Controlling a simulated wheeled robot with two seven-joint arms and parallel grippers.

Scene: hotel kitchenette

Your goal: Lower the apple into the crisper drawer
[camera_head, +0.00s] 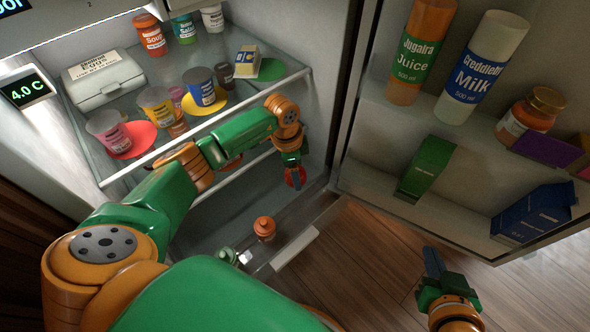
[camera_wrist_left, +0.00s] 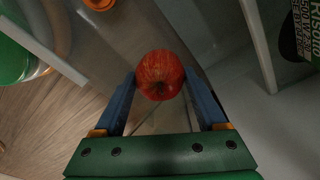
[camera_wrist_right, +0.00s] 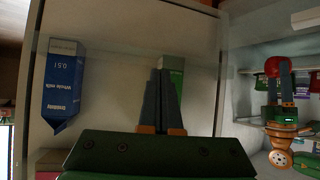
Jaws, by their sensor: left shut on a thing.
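The red apple (camera_head: 298,178) is held in my left gripper (camera_head: 292,163), in the lower part of the open fridge. In the left wrist view the apple (camera_wrist_left: 160,75) sits between the two blue fingers. The right wrist view also shows the apple (camera_wrist_right: 278,66) at the tips of my left gripper (camera_wrist_right: 285,85). The clear crisper drawer (camera_head: 296,248) is pulled out below the shelf, and the apple is above its back right part. My right gripper (camera_head: 433,265) is empty over the floor by the fridge door. Its fingers (camera_wrist_right: 162,98) are together.
A glass shelf (camera_head: 225,101) with cups, jars and an egg box (camera_head: 103,78) lies above. The open door (camera_head: 385,190) holds bottles and cartons at the right.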

